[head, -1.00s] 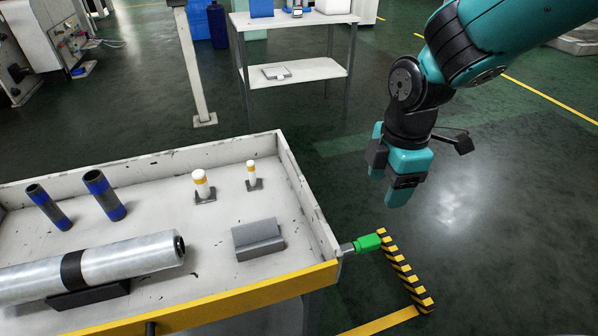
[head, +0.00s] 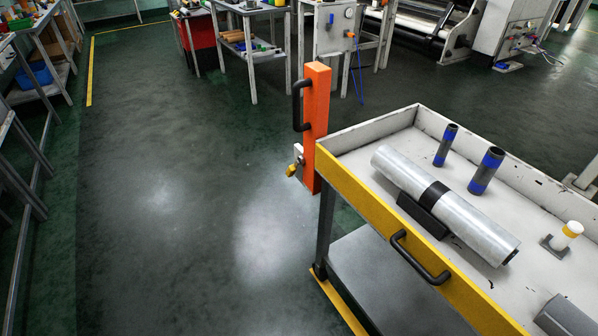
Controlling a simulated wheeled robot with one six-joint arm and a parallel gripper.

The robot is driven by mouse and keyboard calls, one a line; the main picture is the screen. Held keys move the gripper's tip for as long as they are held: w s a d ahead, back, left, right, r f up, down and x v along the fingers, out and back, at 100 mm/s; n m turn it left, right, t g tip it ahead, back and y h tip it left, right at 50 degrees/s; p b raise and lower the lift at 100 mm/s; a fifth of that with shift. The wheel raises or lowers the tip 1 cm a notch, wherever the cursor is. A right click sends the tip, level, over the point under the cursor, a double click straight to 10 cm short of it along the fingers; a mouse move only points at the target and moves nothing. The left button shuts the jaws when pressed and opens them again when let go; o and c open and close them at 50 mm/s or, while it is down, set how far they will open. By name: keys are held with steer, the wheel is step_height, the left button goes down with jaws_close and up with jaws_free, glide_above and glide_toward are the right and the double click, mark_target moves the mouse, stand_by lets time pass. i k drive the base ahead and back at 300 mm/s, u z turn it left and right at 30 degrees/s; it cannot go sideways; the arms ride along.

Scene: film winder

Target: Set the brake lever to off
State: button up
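My gripper is not in view in the head view now. A tray cart stands at the right, with a yellow front rail (head: 350,192) and a black handle (head: 420,258). An upright orange post (head: 315,125) with a black grip handle (head: 297,105) stands at the cart's far left corner. A small yellow knob or lever end (head: 291,170) sticks out low on the post's left side, by a grey bracket. I cannot tell whether this is the brake lever, nor read its setting.
Workbenches (head: 245,35) stand at the back. The floor (head: 165,200) left of the cart is clear.

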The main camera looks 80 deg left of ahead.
mark_target(292, 169)
steer(key=u, duration=0.3)
steer(key=i, duration=0.35)
steer(key=u, duration=2.4)
steer(key=k, duration=0.6)
steer(key=u, duration=0.3)
steer(key=i, duration=1.4)
steer(key=z, duration=0.05)
